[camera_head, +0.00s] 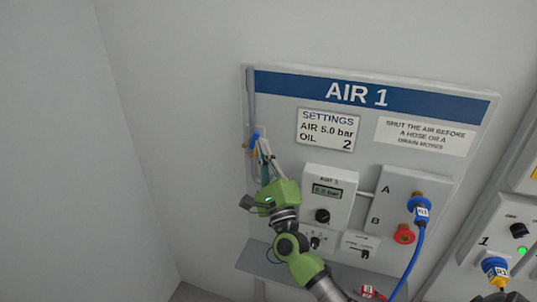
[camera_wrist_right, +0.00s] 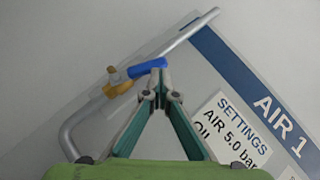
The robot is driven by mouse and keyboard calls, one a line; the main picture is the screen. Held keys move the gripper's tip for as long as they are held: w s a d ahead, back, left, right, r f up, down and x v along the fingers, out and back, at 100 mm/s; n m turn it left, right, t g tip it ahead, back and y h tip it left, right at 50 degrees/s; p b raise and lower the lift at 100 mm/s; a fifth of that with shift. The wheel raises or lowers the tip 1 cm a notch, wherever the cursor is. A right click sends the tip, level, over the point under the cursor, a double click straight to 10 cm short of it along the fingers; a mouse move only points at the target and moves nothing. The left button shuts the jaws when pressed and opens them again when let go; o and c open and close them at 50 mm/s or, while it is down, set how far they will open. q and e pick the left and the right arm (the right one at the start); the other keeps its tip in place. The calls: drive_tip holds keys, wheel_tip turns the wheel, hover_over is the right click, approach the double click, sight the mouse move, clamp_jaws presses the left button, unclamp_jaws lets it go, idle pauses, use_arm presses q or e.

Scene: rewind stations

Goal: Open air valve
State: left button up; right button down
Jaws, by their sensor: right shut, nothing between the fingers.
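The air valve has a brass body (camera_wrist_right: 118,87) and a blue lever (camera_wrist_right: 147,69), set in a grey pipe (camera_wrist_right: 180,40) at the left edge of the AIR 1 panel. The lever points up roughly along the pipe, at a slight angle to it in the wrist view. In the head view the lever (camera_head: 255,138) is partly hidden behind my right gripper (camera_head: 264,146). In the wrist view my right gripper (camera_wrist_right: 160,74) is shut and empty, its fingertips at the lever's free end. I cannot tell whether they touch it. My left gripper is out of view.
A blue hose (camera_head: 411,262) hangs from A; a red cap (camera_head: 404,234) is at B. A grey shelf (camera_head: 255,258) juts out below. Bare wall lies left.

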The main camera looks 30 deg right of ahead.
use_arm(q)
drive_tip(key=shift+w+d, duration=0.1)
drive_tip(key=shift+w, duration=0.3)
use_arm(e)
drive_tip(key=shift+w+a+r, duration=0.2)
drive_tip(key=shift+w+r, duration=0.25)
drive_tip(key=shift+r, duration=0.2)
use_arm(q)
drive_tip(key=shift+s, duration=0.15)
use_arm(e)
drive_tip(key=shift+w+a+r, duration=0.1)
drive_tip(key=shift+a, duration=0.05)
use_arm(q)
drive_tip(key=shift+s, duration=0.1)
